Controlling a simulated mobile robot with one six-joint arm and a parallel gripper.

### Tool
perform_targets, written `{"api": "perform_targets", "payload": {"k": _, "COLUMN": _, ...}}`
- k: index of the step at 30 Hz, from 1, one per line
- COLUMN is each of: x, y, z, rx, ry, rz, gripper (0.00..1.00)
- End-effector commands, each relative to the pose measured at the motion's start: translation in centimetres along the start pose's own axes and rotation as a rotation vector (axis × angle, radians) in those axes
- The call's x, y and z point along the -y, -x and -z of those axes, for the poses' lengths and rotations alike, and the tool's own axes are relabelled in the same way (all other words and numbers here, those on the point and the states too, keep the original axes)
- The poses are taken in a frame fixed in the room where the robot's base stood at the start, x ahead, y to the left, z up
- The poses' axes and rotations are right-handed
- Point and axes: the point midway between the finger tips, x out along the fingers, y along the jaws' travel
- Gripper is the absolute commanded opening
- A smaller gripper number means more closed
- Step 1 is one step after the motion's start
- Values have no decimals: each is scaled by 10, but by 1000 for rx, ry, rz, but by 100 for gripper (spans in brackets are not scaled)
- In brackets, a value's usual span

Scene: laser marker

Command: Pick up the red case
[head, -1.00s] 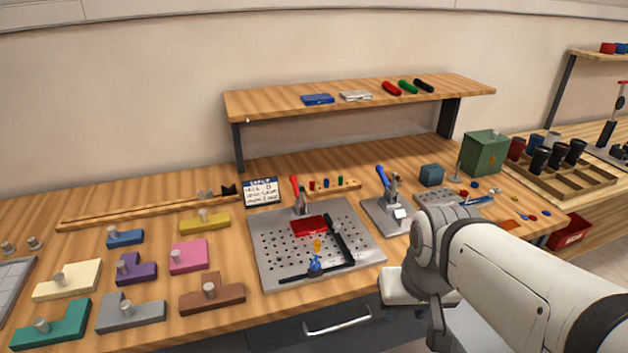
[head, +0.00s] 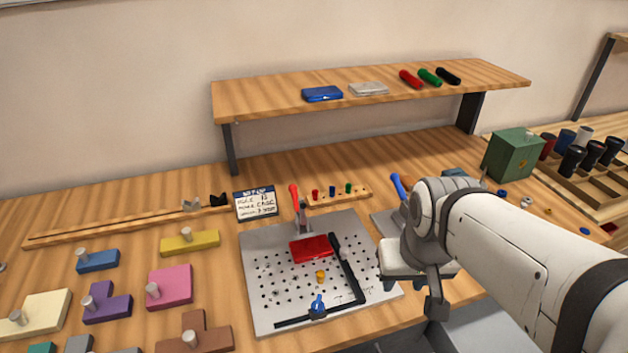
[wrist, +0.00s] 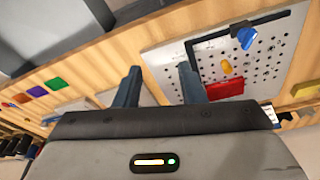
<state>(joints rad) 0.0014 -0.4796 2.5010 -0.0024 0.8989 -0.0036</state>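The red case (head: 312,248) lies flat on the grey perforated plate (head: 262,318), beside a black L-shaped bar (head: 350,273) and in front of a red-handled clamp (head: 296,200). It also shows in the wrist view (wrist: 226,89), just right of my right finger. In the wrist view my gripper (wrist: 158,80) has its two fingers apart with nothing between them. In the head view my arm's end (head: 420,275) is right of the plate, apart from the case; its fingers are hard to make out there.
A yellow peg (head: 320,276) and a blue knob (head: 317,307) stand on the plate near the case. A blue-handled clamp (head: 399,187) is right of the plate, partly behind my arm. A shelf (head: 280,98) overhangs the back. Coloured blocks (head: 170,285) lie at left.

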Motion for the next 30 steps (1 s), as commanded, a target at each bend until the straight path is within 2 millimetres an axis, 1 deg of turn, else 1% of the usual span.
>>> {"api": "perform_targets", "payload": {"k": 7, "x": 0, "y": 0, "z": 0, "rx": 0, "ry": 0, "rz": 0, "gripper": 37}}
{"api": "perform_targets", "payload": {"k": 11, "x": 2, "y": 1, "z": 4, "rx": 8, "ry": -21, "rz": 7, "gripper": 48}}
{"api": "perform_targets", "payload": {"k": 13, "x": 5, "y": 3, "z": 13, "rx": 23, "ry": -65, "rz": 21, "gripper": 54}}
{"api": "perform_targets", "payload": {"k": 14, "x": 11, "y": 3, "z": 18, "rx": 34, "ry": -87, "rz": 30, "gripper": 56}}
{"api": "perform_targets", "payload": {"k": 17, "x": 22, "y": 3, "z": 41, "rx": 82, "ry": -218, "rz": 64, "gripper": 64}}
{"api": "perform_targets", "payload": {"k": 18, "x": 26, "y": 2, "z": 52, "rx": 106, "ry": -284, "rz": 79, "gripper": 65}}
{"api": "perform_targets", "payload": {"k": 22, "x": 44, "y": -8, "z": 91, "rx": 199, "ry": -525, "rz": 119, "gripper": 65}}
{"api": "perform_targets", "payload": {"k": 27, "x": 68, "y": -33, "z": 136, "rx": 329, "ry": -840, "rz": 141, "gripper": 65}}
{"api": "perform_targets", "payload": {"k": 30, "x": 80, "y": -51, "z": 156, "rx": 401, "ry": -1006, "rz": 139, "gripper": 65}}
